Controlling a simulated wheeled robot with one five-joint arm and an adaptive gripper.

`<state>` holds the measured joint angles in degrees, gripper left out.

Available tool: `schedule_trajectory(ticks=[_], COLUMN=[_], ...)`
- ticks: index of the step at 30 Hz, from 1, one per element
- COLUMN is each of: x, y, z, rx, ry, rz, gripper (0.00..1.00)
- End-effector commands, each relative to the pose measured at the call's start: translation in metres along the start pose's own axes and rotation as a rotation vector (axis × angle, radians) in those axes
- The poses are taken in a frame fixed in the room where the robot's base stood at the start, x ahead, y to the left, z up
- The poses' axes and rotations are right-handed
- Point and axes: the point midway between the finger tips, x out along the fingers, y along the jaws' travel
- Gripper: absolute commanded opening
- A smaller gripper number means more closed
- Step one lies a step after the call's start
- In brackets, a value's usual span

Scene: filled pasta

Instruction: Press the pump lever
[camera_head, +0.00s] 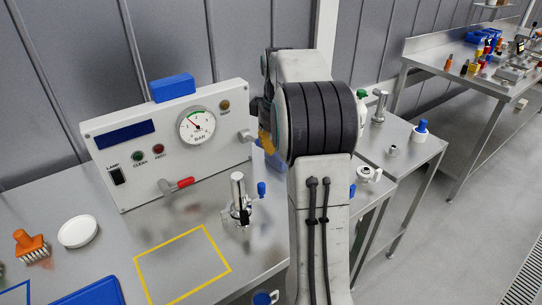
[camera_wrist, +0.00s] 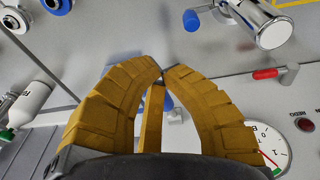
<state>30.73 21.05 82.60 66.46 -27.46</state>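The panel (camera_head: 118,175) has a red-handled lever (camera_head: 180,184) at its lower front, also in the wrist view (camera_wrist: 266,73). A steel cylinder (camera_head: 237,188) with a blue-tipped lever (camera_head: 261,189) stands in front of it; the cylinder also shows in the wrist view (camera_wrist: 268,22). I cannot tell which lever is the pump lever. My gripper (camera_head: 266,141) is at the panel's right end, partly hidden by my arm. In the wrist view its yellow fingertips (camera_wrist: 161,74) meet, apart from both levers. A blue part shows in the gap behind them, unclear.
The panel carries a gauge (camera_head: 197,126) and a blue block (camera_head: 172,87) on top. A yellow outlined square (camera_head: 152,254), a white dish (camera_head: 77,231) and an orange brush (camera_head: 28,243) are on the table. A white bottle (camera_wrist: 32,100) is at the left of the wrist view.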

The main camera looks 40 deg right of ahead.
Motion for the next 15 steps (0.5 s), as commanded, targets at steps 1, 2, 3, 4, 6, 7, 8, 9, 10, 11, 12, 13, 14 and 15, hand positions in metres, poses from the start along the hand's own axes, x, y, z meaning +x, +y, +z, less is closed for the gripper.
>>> schedule_trajectory(ticks=[1,2,3,4,6,7,8,9,10,11,12,13,14,15], x=[-0.0026,-0.0042,-0.0060,-0.0071,-0.0090,-0.0096,-0.0100,-0.0105,-0.0107,-0.0108,-0.0108,-0.0108,-0.0108,-0.0108], y=[0.0001,0.0001,0.0000,0.0000,-0.0001,-0.0001,-0.0001,-0.0002,-0.0002,-0.0002,-0.0002,-0.0002,-0.0002,-0.0002], z=[0.0022,0.0032,0.0041,0.0047,0.0057,0.0059,0.0061,0.0063,0.0063,0.0063,0.0062,0.0062,0.0061,0.0061], rx=[0.000,0.000,0.000,0.000,0.000,0.000,0.000,0.000,0.000,0.000,0.000,0.000,0.000,0.000], ry=[0.002,0.001,0.001,0.001,0.001,0.001,0.001,0.001,0.001,0.001,0.001,0.001,0.001,0.001], rz=[0.001,0.001,0.001,0.002,0.002,0.002,0.001,0.001,0.001,0.001,0.001,0.002,0.002,0.002], gripper=[0.00,0.00,0.00,0.00,0.00,0.00,0.00,0.00,0.00,0.00,0.00,0.00,0.00,0.00])
